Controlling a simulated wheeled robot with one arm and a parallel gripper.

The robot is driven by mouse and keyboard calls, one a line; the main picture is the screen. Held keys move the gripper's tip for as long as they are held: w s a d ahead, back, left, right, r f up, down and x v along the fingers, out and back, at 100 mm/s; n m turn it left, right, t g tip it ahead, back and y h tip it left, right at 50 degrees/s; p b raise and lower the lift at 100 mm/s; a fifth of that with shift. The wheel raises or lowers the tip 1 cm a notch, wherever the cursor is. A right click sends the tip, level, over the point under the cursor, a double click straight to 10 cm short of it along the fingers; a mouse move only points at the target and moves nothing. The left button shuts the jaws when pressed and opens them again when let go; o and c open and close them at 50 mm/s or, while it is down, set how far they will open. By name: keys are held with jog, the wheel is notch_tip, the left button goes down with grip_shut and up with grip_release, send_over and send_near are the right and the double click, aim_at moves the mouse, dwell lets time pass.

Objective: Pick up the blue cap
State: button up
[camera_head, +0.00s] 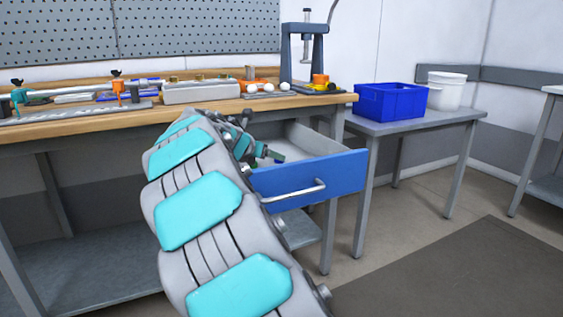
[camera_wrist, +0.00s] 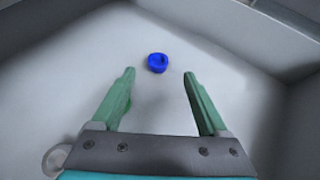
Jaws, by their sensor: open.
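The blue cap (camera_wrist: 157,63) is a small round piece lying on the pale floor of the open drawer, in the wrist view. My gripper (camera_wrist: 159,76) is open and empty, with its two green fingers apart. In the picture the cap shows just beyond the fingertips, between their lines and a little nearer the left finger. No finger covers it. In the head view my gripper (camera_head: 272,156) reaches into the blue-fronted drawer (camera_head: 335,172). The cap is hidden there behind the drawer front and my arm.
Grey drawer walls (camera_wrist: 225,32) surround the cap. The workbench top (camera_head: 110,122) above holds tools, white balls and a grey press (camera_head: 304,55). A blue crate (camera_head: 390,101) and a white bucket (camera_head: 446,91) stand on the side table (camera_head: 420,122) to the right.

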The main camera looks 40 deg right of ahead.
jog(key=x, duration=0.5)
jog(key=shift+s, duration=0.2)
grip_shut()
dwell(0.3)
